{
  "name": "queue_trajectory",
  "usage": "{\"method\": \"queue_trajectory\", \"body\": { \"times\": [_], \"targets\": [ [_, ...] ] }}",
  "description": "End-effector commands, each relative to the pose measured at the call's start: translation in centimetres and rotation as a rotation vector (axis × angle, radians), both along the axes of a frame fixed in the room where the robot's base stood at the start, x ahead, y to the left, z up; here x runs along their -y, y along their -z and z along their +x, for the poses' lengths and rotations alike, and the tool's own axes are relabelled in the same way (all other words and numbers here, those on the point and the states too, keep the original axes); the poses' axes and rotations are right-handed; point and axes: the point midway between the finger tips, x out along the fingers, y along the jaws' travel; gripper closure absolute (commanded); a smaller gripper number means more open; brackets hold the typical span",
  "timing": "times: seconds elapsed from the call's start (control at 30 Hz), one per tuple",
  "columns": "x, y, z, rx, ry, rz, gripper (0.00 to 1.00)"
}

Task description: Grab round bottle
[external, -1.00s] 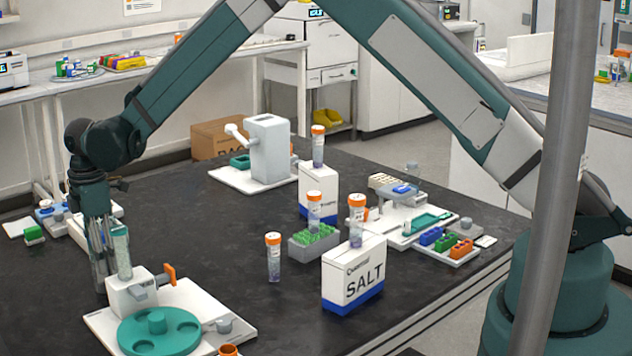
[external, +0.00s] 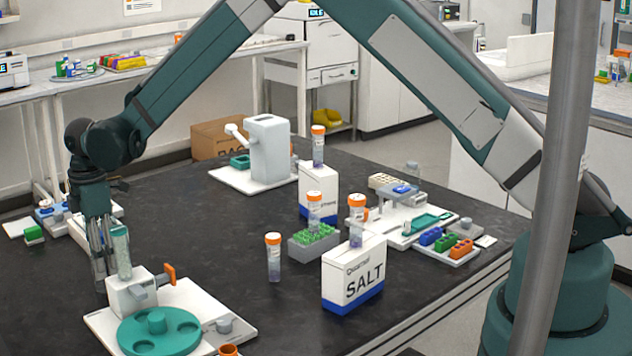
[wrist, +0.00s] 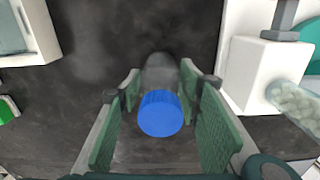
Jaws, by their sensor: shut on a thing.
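A round bottle with a blue cap (wrist: 160,113) and a grey see-through body (wrist: 158,72) shows in the wrist view. It stands between the green-padded fingers of my gripper (wrist: 160,84), which is shut on it. In the external view my gripper (external: 102,268) points down at the left side of the dark bench, just behind a white stand.
A white stand (external: 130,297) holding a clear tube of pale pellets (external: 122,252) is close beside my gripper. A teal round rack (external: 158,331) is in front of it. Orange-capped tubes and a salt box (external: 353,274) stand to the right. Dark bench between is free.

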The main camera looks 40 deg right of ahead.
Motion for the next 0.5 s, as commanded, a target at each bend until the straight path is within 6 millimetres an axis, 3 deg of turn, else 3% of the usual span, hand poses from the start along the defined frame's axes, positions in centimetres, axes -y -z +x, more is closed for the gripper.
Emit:
{"method": "queue_trajectory", "body": {
  "times": [0.27,0.5],
  "targets": [
    [0.0,-1.0,0.0,0.000,0.000,0.000,0.77],
    [0.0,-3.8,0.0,0.000,0.000,0.000,0.77]
  ]
}}
